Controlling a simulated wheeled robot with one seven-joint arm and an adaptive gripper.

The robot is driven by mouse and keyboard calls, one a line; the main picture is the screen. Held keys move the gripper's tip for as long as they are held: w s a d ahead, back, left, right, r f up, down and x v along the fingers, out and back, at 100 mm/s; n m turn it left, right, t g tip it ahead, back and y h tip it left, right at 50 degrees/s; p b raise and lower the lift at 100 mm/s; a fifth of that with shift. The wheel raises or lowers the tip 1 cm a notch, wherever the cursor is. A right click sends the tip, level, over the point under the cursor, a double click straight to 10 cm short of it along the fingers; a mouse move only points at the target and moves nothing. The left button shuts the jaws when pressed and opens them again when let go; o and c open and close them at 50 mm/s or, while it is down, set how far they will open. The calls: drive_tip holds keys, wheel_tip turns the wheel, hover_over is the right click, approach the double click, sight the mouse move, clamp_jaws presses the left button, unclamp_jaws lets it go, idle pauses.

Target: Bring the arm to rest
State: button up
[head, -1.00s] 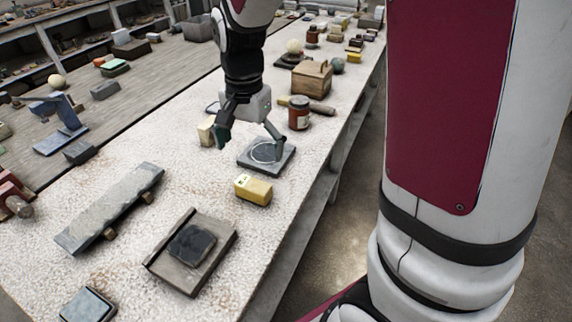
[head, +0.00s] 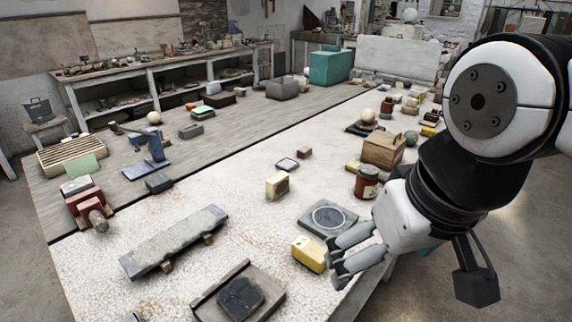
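My gripper (head: 405,280) is at the right, over the near right edge of the speckled worktop (head: 235,193). Its pale fingers point left and a dark finger hangs well apart at the right; nothing shows between them. My arm comes in from the right edge. The fingers appear close to the yellow block (head: 309,254) and a dark square slab with a ring mark (head: 328,217); whether they touch is unclear.
A red-brown jar (head: 366,184) and a wooden box (head: 383,150) stand just behind my gripper. A grey-green sphere (head: 411,138) is beside the box. A long stone slab (head: 175,242) and a framed dark tile (head: 240,298) lie in front. Bare floor shows at the right.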

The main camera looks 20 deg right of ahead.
drive_tip(key=shift+s, duration=0.3)
drive_tip(key=shift+s+r+t+p, duration=0.1)
drive_tip(key=shift+r+t+p, duration=0.2)
drive_tip(key=shift+r+p, duration=1.05)
drive_tip(key=shift+r, duration=0.1)
